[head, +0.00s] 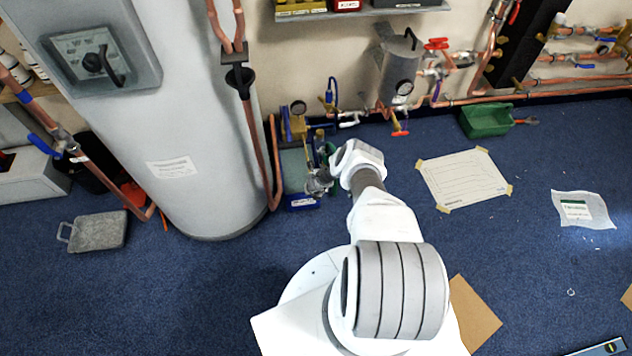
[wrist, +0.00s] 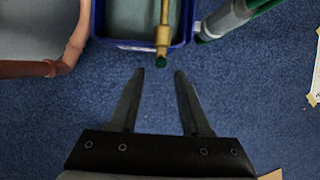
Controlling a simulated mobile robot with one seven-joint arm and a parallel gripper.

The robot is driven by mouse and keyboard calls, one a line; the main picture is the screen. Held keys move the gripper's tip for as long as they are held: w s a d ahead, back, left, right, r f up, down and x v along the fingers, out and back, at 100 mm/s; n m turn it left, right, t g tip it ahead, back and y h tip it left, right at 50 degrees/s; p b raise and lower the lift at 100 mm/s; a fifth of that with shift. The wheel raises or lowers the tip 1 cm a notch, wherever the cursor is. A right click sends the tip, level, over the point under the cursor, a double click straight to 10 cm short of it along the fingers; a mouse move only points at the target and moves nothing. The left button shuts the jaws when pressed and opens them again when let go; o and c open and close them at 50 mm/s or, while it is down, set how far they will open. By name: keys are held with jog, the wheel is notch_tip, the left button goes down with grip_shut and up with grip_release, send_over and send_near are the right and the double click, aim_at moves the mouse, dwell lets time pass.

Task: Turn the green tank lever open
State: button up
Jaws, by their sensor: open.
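A blue-rimmed tank (wrist: 98,22) is at the top of the wrist view, and its blue front also shows in the head view (head: 301,203). A brass stem (wrist: 163,25) reaches over the tank's near rim and ends in a small green tip (wrist: 161,61). I cannot tell whether this tip is the lever. My gripper (wrist: 159,75) is open and empty, its fingertips just short of the green tip and apart from it. In the head view my gripper (head: 318,182) is beside the tank, and my arm hides part of that area.
A pale cylinder with green parts (wrist: 228,18) lies right of the tank. A copper pipe (wrist: 72,42) is at its left. In the head view the large grey cylinder (head: 200,120) stands left, and a green bin (head: 487,120) sits right.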

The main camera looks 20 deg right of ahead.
jog(key=p+v, duration=0.8)
jog(key=v, duration=0.3)
jog(key=shift+r, duration=0.35)
